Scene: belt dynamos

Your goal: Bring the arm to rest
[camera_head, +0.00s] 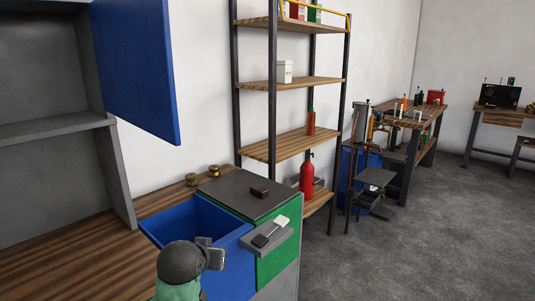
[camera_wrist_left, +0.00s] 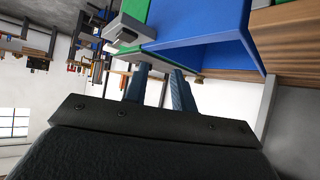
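My left arm (camera_head: 180,272), dark grey and green, rises from the bottom edge in the head view, in front of the open blue bin. Its fingers cannot be made out there. In the left wrist view my left gripper (camera_wrist_left: 160,72) shows two blue-grey fingers apart, with pale background between them and nothing held. The blue bin (camera_wrist_left: 215,20) and the green unit beside it lie beyond the fingers in that view. My right gripper is in neither view.
A grey ledge (camera_head: 272,243) juts out in front. A blue door (camera_head: 135,70) hangs above. Floor at right is clear.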

